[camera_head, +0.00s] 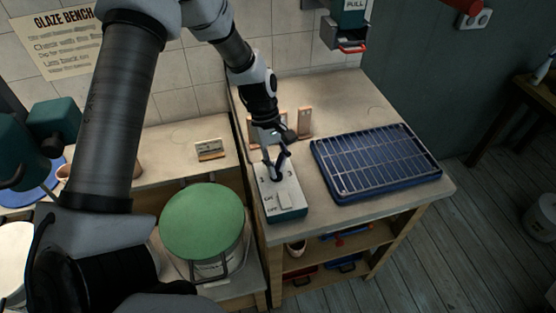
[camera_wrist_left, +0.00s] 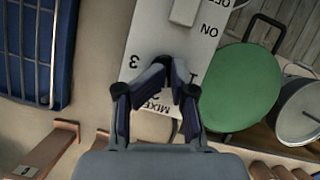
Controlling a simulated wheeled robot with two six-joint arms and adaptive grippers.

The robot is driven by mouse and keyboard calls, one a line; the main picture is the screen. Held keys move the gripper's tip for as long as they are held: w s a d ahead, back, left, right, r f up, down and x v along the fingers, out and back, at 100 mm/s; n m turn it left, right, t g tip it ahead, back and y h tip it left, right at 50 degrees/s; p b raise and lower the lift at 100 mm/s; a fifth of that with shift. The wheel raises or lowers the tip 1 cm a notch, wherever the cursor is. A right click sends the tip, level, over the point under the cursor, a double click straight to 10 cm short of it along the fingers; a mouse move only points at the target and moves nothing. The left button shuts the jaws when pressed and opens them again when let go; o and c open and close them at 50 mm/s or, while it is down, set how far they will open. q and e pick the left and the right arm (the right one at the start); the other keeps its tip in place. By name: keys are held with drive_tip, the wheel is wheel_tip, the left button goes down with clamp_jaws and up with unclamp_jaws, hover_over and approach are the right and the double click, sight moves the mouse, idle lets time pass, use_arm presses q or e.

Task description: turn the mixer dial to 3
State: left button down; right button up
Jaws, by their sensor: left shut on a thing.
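The mixer control box (camera_head: 283,201), with a pale top and teal sides, sits on the right bench. Its top also shows in the left wrist view (camera_wrist_left: 165,35), with an ON/OFF switch (camera_wrist_left: 186,11) and the printed numbers 1, 2 and 3. My left gripper (camera_head: 276,166) reaches down to the far end of the box. In the left wrist view its fingers (camera_wrist_left: 172,72) close together over the numbered end. They are shut on the dial, which they hide, so I cannot read its setting. My right gripper is not in view.
A blue tray with a metal rack (camera_head: 375,162) lies right of the box. A green round lid (camera_head: 202,220) covers a bucket to the left. Small wooden stands (camera_head: 304,122) are behind the box. A dispenser with a red lever (camera_head: 351,47) hangs on the wall.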

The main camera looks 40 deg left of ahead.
use_arm(q)
drive_tip(key=m, duration=0.1)
drive_tip(key=m+g+p, duration=0.1)
drive_tip(key=m+y, duration=0.1)
drive_tip(key=m, duration=0.1)
drive_tip(key=shift+s+d+f+g, duration=0.15)
drive_tip(key=shift+s+f+g, duration=0.05)
drive_tip(key=shift+s+g, duration=0.1)
idle(1.0)
drive_tip(key=c, duration=1.2)
unclamp_jaws()
drive_tip(key=shift+c, duration=0.2)
drive_tip(key=shift+a+r, duration=0.1)
drive_tip(key=shift+a, duration=0.15)
drive_tip(key=shift+w, duration=0.1)
